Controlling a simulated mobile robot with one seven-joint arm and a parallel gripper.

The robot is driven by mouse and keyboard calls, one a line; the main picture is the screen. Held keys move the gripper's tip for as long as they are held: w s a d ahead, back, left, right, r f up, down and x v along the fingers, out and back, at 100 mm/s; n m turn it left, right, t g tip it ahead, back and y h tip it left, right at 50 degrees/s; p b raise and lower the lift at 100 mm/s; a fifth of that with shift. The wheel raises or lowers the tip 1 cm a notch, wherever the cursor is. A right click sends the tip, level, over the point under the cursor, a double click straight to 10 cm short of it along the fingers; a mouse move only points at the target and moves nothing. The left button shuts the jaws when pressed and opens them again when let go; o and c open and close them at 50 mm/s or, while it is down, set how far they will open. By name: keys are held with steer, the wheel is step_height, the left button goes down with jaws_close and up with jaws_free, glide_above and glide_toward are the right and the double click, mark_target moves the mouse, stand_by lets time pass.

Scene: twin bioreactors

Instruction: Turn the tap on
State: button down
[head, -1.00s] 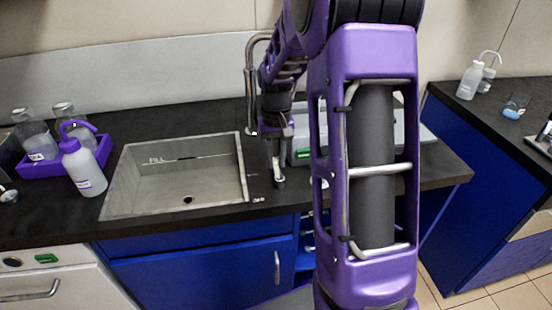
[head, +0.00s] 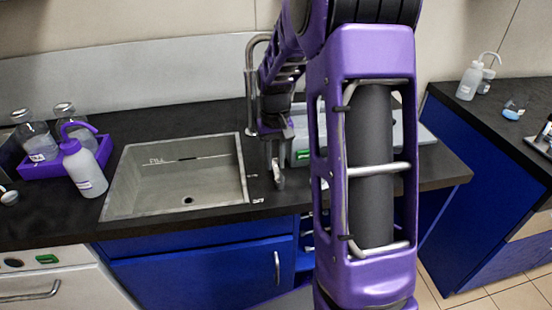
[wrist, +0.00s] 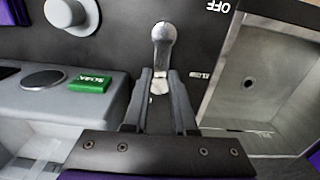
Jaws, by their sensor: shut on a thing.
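The tap's metal lever (wrist: 163,42) has a rounded end and stands on the dark worktop near the sink's right edge. My gripper (wrist: 158,84) is shut on the lever, one finger on each side of its lower part, in the wrist view. In the head view, my gripper (head: 274,155) is small and partly dark against the counter, with the lever's end just below it. The tap's spout (head: 250,85) is a bent metal pipe behind the sink, partly covered by my arm. No water shows in the visible part of the sink (head: 130,190).
A grey device with a green label (wrist: 90,84) stands close beside my gripper. A purple tray (head: 40,170) with bottles and a white wash bottle (head: 84,168) are left of the sink. Another counter (head: 480,130) is at the right. Worktop in front of the device is clear.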

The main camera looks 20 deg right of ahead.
mark_target(275, 166)
steer(key=c, duration=0.7)
jaws_free()
steer(key=shift+r, duration=0.1)
step_height(275, 166, up, 17)
steer(key=p, duration=0.2)
steer(key=shift+r+p, duration=0.15)
steer(key=shift+p, duration=0.25)
